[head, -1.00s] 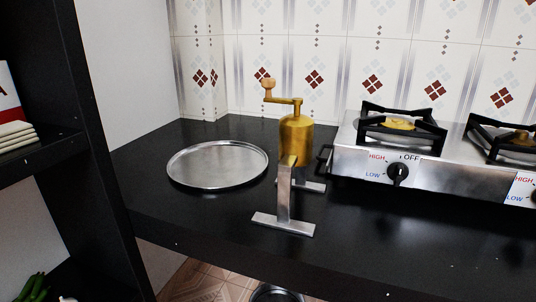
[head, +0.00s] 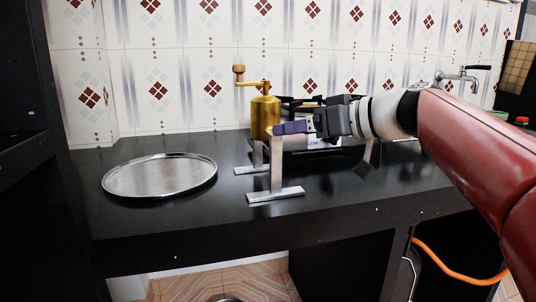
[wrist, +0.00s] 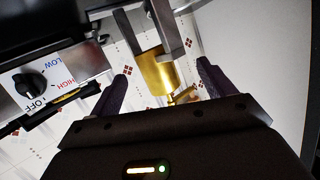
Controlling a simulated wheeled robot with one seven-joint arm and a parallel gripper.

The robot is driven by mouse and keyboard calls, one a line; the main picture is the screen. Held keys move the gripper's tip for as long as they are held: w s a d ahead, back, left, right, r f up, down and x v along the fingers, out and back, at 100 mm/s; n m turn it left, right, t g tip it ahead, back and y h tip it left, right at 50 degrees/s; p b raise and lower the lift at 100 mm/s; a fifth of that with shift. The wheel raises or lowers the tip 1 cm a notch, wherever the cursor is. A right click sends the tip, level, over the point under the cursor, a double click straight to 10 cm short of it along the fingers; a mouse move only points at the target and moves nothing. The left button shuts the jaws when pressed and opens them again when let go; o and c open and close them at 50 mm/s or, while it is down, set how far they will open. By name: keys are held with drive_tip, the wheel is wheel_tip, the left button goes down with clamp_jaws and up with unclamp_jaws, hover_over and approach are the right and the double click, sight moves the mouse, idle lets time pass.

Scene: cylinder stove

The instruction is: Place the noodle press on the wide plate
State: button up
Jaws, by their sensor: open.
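The noodle press (head: 265,113) is a brass cylinder with a crank handle on a grey metal stand with two flat feet. It stands upright on the black counter, right of the wide plate. The wide plate (head: 160,176) is a round, empty, silver metal plate. My gripper (head: 288,128) reaches in from the right, its dark purple fingers at the press just below the brass body. In the wrist view the press (wrist: 157,72) shows between the two spread fingers of my gripper (wrist: 162,69). Whether a finger touches it I cannot tell.
The stove (wrist: 48,80) stands behind and right of the press, largely hidden by my arm in the head view. A tiled wall (head: 180,85) closes the back. A dark cabinet side (head: 45,130) rises at the left. The counter's front left is clear.

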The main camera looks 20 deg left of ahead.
sight(258, 96)
drive_tip(key=w+a+r+n+y, duration=0.2)
drive_tip(key=r, duration=0.1)
drive_tip(key=w+a+r+n+g+y+b, duration=0.1)
drive_tip(key=shift+a+r+n+y, duration=0.3)
drive_tip(key=shift+a+r, duration=0.05)
drive_tip(key=shift+r, duration=0.05)
drive_tip(key=x, duration=0.2)
drive_tip(key=p+x, duration=0.1)
drive_tip(key=x, duration=0.1)
drive_tip(key=p+x, duration=0.1)
drive_tip(key=x, duration=0.2)
drive_tip(key=shift+w+r, duration=0.15)
drive_tip(key=shift+w, duration=0.2)
clamp_jaws()
drive_tip(key=shift+s+r, duration=0.1)
drive_tip(key=shift+r, duration=0.1)
